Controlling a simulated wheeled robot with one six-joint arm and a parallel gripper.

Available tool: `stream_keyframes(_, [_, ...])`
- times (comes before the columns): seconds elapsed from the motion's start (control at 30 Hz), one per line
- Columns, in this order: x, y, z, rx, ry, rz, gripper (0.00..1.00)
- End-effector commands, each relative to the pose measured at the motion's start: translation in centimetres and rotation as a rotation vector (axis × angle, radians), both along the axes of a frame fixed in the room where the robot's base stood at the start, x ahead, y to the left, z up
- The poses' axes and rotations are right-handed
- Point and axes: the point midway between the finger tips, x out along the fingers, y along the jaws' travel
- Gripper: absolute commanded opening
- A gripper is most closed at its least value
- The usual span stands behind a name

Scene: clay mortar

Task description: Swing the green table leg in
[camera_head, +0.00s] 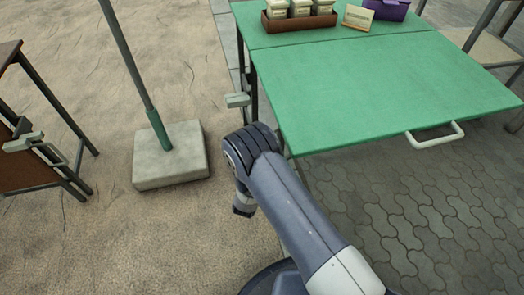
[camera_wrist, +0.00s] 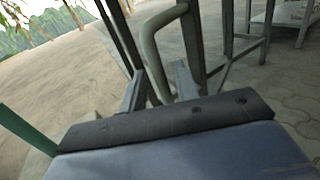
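The green folding table (camera_head: 390,85) stands at the upper right in the head view, its top flat. Its legs are mostly hidden under the top and behind my arm. In the wrist view, dark uprights (camera_wrist: 193,45) of a leg frame stand ahead, with a curved grey-green tube (camera_wrist: 150,48) like a handle beside them. My gripper (camera_wrist: 160,85) has its two grey fingers apart, with the lower part of the tube between or just beyond them. I cannot tell whether they touch it.
A pole in a pale square base (camera_head: 170,165) stands left of my arm. A brown folded table (camera_head: 30,150) is at the far left. A tray of jars (camera_head: 298,18), a card (camera_head: 357,17) and a purple box (camera_head: 388,8) sit on the tabletop's back.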

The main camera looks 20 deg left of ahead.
Motion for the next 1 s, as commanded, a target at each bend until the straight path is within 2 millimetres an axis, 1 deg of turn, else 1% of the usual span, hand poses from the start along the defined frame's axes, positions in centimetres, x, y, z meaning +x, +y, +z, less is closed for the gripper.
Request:
stream_keyframes(0.03, [0.51,0.01,-0.07,0.002,-0.002,-0.001,0.30])
stream_keyframes(0.13, [1.07,0.00,-0.03,0.001,0.000,-0.001,0.30])
stream_keyframes(0.43, [1.25,0.05,0.03,0.001,0.001,0.000,0.30])
stream_keyframes(0.8, [1.22,0.04,0.01,0.000,0.001,0.000,0.00])
stream_keyframes(1.0, [1.21,0.04,0.00,0.000,0.001,0.000,0.00])
